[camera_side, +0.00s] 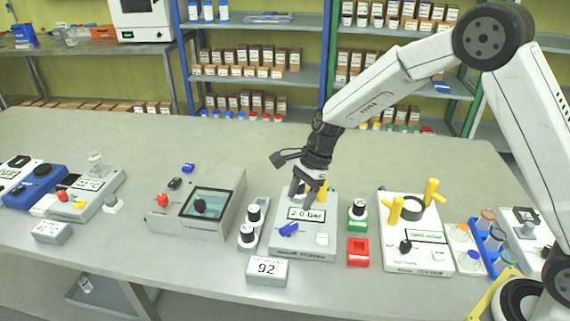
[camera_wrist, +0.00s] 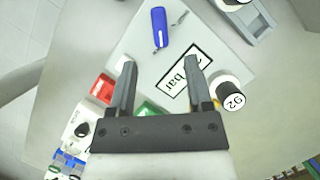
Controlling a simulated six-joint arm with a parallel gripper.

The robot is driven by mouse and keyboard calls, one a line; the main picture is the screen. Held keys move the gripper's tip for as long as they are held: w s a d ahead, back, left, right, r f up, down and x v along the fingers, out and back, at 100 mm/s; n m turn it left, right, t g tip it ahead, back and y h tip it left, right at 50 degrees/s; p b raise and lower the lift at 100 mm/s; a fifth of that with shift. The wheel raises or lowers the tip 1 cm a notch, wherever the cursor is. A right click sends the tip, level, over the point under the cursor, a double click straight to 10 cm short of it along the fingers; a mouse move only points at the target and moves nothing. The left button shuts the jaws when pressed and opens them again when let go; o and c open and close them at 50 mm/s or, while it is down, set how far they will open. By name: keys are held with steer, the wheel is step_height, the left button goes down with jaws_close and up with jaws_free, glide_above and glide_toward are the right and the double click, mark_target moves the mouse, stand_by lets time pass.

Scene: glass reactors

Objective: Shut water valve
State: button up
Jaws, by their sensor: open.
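The blue valve handle (camera_side: 289,229) sits on the front left of a light grey box with a "2.0 bar" display (camera_side: 307,214). In the wrist view the blue handle (camera_wrist: 159,27) lies beyond my fingertips, nearly lengthwise between them. The display (camera_wrist: 185,75) is partly covered by a finger. My gripper (camera_side: 309,196) is above the back part of the box, pointing down. In the wrist view my gripper (camera_wrist: 160,62) is open, with nothing between its fingers. It is apart from the blue handle. A yellow part (camera_side: 323,189) shows beside the fingers in the side view.
Bottles in a grey holder (camera_side: 262,226) stand left of the box. A green-based bottle (camera_side: 358,212) and a red holder (camera_side: 358,251) stand right of it. A station with yellow handles (camera_side: 413,240) is farther right.

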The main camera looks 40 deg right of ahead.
mark_target(289, 225)
steer(key=shift+x, duration=3.9)
jaws_close()
